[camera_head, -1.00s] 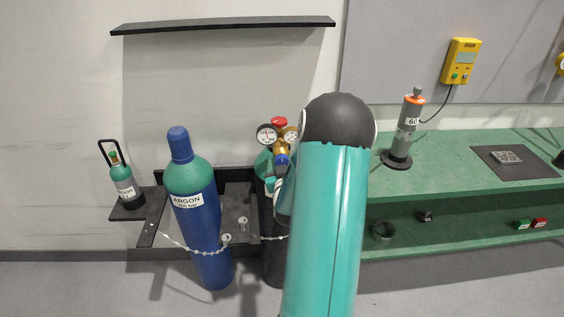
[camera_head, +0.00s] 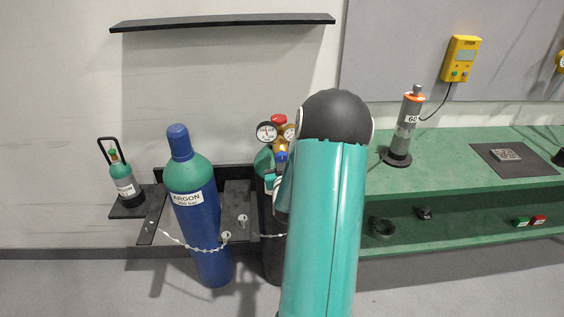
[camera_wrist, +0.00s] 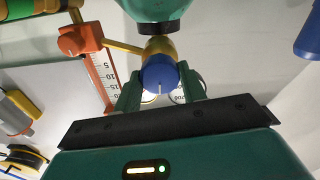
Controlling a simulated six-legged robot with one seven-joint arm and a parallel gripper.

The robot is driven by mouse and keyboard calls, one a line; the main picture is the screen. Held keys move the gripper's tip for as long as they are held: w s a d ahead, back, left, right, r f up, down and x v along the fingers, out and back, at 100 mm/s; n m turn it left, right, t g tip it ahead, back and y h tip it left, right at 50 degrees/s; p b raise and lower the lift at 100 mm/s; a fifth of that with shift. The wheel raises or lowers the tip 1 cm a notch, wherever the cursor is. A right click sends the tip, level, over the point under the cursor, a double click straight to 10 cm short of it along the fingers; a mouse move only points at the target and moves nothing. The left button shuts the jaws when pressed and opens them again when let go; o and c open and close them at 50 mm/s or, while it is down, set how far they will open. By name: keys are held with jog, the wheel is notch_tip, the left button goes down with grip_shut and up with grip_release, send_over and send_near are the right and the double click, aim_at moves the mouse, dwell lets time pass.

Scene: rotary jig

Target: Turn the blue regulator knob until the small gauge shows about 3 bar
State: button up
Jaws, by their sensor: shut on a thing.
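The blue regulator knob (camera_wrist: 159,73) sits on a brass regulator body in the wrist view, with a white mark on its face. My gripper (camera_wrist: 160,86) has its two green fingers closed on the knob, one on each side. In the head view the knob (camera_head: 281,157) shows just left of my arm, which hides most of my gripper. Two round gauges stand above it: a larger one (camera_head: 266,132) at left and a smaller one (camera_head: 289,131) at right, partly hidden by my arm. The small gauge's reading is too small to make out.
A blue argon cylinder (camera_head: 205,232) with a green shoulder stands to the left, behind a chain (camera_head: 190,246). A small cylinder (camera_head: 122,180) sits on a ledge farther left. A green bench (camera_head: 450,170) fills the right.

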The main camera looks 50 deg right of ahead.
jog(key=m, duration=0.4)
jog(key=shift+m, duration=0.4)
jog(key=m, duration=0.4)
jog(key=shift+d, duration=0.1)
jog(key=m, duration=0.5)
jog(key=shift+m, duration=0.4)
jog(key=m, duration=0.4)
jog(key=shift+w, duration=0.1)
jog(key=o, duration=1)
